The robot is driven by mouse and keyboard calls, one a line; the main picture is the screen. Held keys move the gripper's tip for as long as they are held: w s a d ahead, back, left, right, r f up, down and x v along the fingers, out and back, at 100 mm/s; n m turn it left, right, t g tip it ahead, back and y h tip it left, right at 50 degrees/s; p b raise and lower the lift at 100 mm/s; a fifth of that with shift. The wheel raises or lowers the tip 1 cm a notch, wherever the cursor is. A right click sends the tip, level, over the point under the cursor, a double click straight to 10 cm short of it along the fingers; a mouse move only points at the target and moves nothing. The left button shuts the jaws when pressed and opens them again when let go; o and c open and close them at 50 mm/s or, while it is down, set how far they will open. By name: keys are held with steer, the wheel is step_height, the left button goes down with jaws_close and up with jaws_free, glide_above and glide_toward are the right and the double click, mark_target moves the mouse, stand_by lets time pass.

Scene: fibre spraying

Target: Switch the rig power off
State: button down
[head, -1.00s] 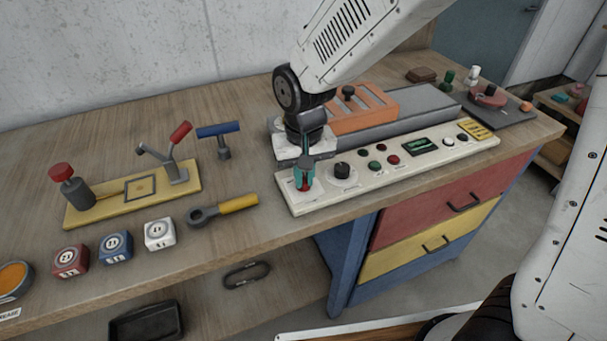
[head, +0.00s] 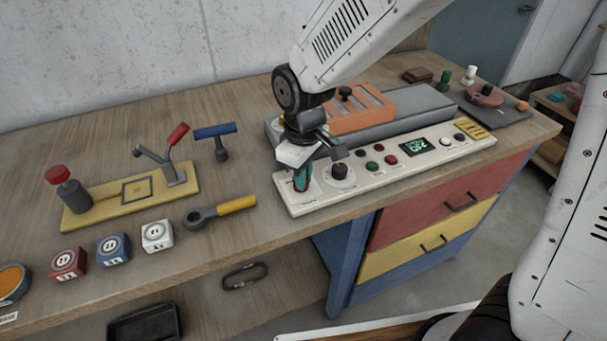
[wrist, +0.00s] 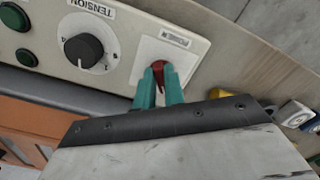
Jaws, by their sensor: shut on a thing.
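The white control panel (head: 408,165) lies along the bench's front edge. Its red power switch (wrist: 159,70) is at the panel's left end in the head view, beside the black tension knob (head: 340,171). My gripper (wrist: 160,78) has its two teal fingers shut around the red switch in the wrist view. In the head view my gripper (head: 301,184) reaches down onto the switch and hides most of it. The small display (head: 417,145) on the panel is lit with pale text, too small to read surely.
Green and red buttons (head: 391,160) sit right of the knob. An orange slotted block (head: 365,112) stands behind the panel. A yellow-handled tool (head: 236,204), coloured cubes (head: 113,249) and a yellow clamp board (head: 108,208) lie to the left.

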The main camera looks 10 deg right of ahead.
stand_by(0.4)
steer(key=c, duration=1.5)
jaws_free()
step_height(320, 180, up, 8)
steer(key=shift+f, duration=0.1)
steer(key=s+d+r+m, duration=0.2)
steer(key=s+d+m, duration=0.1)
steer(key=s+d, duration=0.3)
steer(key=s+d+r+m+t, duration=0.1)
steer(key=s+d+r+m, duration=0.2)
steer(key=s+d, duration=0.3)
steer(key=s+d+r+m, duration=0.3)
steer(key=s+d+m, duration=0.1)
steer(key=s+d, duration=0.3)
steer(key=shift+s+d, duration=0.1)
steer(key=shift+d, duration=0.55)
